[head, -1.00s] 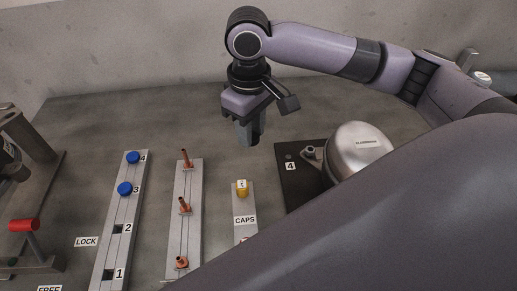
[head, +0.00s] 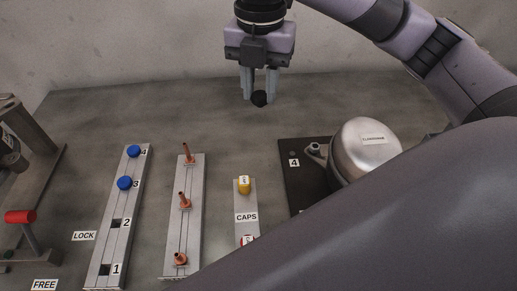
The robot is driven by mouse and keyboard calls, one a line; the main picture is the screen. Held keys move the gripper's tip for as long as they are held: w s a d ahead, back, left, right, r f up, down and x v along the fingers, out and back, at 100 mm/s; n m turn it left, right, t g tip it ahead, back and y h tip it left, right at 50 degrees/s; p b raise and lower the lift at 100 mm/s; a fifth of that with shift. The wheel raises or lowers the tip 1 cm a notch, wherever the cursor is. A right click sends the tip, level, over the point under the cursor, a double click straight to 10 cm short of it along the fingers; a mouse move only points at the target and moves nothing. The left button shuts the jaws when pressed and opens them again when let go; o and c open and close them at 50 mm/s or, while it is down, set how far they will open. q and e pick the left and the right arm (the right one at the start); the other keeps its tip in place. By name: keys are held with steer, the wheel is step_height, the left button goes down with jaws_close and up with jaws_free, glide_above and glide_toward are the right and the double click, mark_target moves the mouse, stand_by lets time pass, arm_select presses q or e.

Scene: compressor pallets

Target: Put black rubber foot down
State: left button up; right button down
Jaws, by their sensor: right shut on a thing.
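My right gripper (head: 259,92) is shut on the black rubber foot (head: 259,99), a small dark round piece between the two fingertips. It holds the foot over the back part of the grey table, behind the CAPS strip. I cannot tell the exact height above the table. The gripper points down. My left gripper is not in view.
A silver compressor (head: 364,150) stands on a dark plate (head: 294,184) marked 4 at right. A CAPS strip (head: 246,205) holds a yellow cap. Left are a rail with copper fittings (head: 183,220), a numbered rail with blue caps (head: 118,215), and a red-handled lever (head: 20,217). The back table is clear.

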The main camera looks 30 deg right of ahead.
steer(key=n, duration=0.1)
steer(key=r+n, duration=0.1)
steer(key=n, duration=0.1)
steer(key=shift+s+r+n, duration=0.1)
steer(key=shift+n, duration=0.2)
steer(key=b, duration=0.3)
glide_above(261, 169)
step_height(261, 169, down, 15)
steer(key=shift+f, duration=2.45)
steer(key=c, duration=0.8)
jaws_free()
steer(key=shift+f, duration=0.1)
step_height(261, 169, up, 12)
steer(key=shift+r+p, duration=0.2)
steer(key=shift+p, duration=0.25)
